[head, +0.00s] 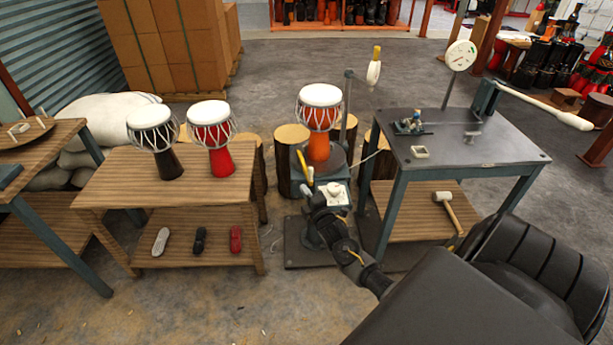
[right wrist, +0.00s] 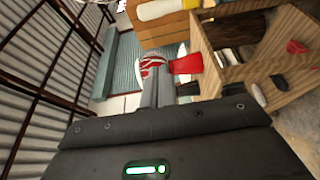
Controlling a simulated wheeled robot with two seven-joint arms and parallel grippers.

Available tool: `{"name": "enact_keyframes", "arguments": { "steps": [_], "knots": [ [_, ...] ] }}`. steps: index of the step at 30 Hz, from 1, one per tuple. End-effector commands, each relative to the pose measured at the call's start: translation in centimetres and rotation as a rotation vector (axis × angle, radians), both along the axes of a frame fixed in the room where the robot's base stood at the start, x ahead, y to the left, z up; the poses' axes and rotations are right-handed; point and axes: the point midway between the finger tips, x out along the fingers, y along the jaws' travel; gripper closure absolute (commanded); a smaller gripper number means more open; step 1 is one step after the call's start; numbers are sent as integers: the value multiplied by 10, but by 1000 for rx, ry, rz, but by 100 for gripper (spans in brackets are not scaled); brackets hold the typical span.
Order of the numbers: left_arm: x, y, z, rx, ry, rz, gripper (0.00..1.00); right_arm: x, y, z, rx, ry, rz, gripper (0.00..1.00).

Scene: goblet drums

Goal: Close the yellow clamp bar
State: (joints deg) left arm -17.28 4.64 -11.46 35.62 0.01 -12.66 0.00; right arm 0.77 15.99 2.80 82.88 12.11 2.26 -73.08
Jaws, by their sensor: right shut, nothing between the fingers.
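The yellow clamp bar (head: 303,165) stands steeply, leaning a little, at the front left of the drum stand (head: 322,160). An orange goblet drum (head: 319,145) with a white head stands upright on that stand. My right gripper (head: 314,192) is just below and in front of the bar; whether they touch is unclear. Its fingers are shut and empty, and they also show in the right wrist view (right wrist: 165,90). A white block (head: 336,196) is right beside the gripper. My left gripper is out of view.
A wooden table (head: 110,188) at the left holds a black drum (head: 158,150) and a red drum (head: 216,150). A grey-topped workbench (head: 490,160) stands at the right, with a mallet (head: 448,208) on its lower shelf. Tree stumps (head: 291,137) stand behind the drum stand.

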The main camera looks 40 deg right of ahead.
Motion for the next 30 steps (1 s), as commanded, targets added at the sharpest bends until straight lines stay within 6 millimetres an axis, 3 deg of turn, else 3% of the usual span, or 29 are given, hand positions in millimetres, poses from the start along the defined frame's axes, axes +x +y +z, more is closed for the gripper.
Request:
{"name": "enact_keyframes", "arguments": {
  "steps": [14,21,30],
  "knots": [
    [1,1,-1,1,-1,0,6,89,-25,0,4,2,0,100],
    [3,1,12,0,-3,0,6,67,-50,1,3,2,0,100],
    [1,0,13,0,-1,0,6,62,-57,-1,3,2,1,100]
  ]
}}
